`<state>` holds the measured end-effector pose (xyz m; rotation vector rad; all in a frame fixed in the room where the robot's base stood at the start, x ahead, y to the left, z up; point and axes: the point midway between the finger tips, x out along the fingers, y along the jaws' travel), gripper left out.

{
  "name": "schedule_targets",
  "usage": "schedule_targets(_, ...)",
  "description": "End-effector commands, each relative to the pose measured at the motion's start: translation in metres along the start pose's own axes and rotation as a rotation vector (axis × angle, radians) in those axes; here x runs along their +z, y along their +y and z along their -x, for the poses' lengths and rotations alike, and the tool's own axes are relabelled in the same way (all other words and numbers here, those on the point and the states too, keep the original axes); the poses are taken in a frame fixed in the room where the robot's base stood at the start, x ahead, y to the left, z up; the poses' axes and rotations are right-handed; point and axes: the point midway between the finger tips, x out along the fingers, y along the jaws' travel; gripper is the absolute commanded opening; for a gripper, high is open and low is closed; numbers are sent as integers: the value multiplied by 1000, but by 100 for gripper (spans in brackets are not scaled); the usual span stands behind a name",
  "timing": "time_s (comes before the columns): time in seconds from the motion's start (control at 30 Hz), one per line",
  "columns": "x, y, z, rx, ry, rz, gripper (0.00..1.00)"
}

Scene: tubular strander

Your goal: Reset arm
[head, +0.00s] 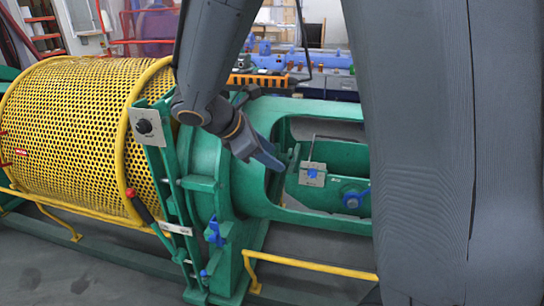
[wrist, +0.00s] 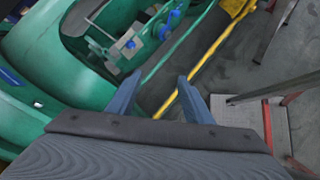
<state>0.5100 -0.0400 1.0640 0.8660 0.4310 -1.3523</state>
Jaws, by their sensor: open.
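My gripper (head: 268,160) is in the middle of the head view, in front of the green strander body (head: 205,155). In the wrist view my gripper (wrist: 155,95) shows two blue-grey fingers spread apart, with nothing between them. Below them in that picture lie a yellow rail (wrist: 205,60) and dark floor. My arm bends down from the top of the head view to the gripper. Just right of the gripper in the head view is a green opening with a metal block and blue knob (head: 312,174). The block also shows in the wrist view (wrist: 128,44).
A yellow perforated guard drum (head: 75,115) fills the left side. A low yellow rail (head: 310,266) runs in front. My grey column hides the right side.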

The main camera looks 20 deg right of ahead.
Motion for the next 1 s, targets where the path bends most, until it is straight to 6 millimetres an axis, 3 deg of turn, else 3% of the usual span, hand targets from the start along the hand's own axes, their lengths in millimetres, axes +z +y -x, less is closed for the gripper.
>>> schedule_targets(0.63,-1,-10,-4,-27,22,-37,46)
schedule_targets(0.77,-9,-45,-15,-129,107,-190,46)
schedule_targets(0.9,-29,-103,-23,-323,248,-525,46)
schedule_targets(1.0,-44,-133,-22,-458,328,-801,46)
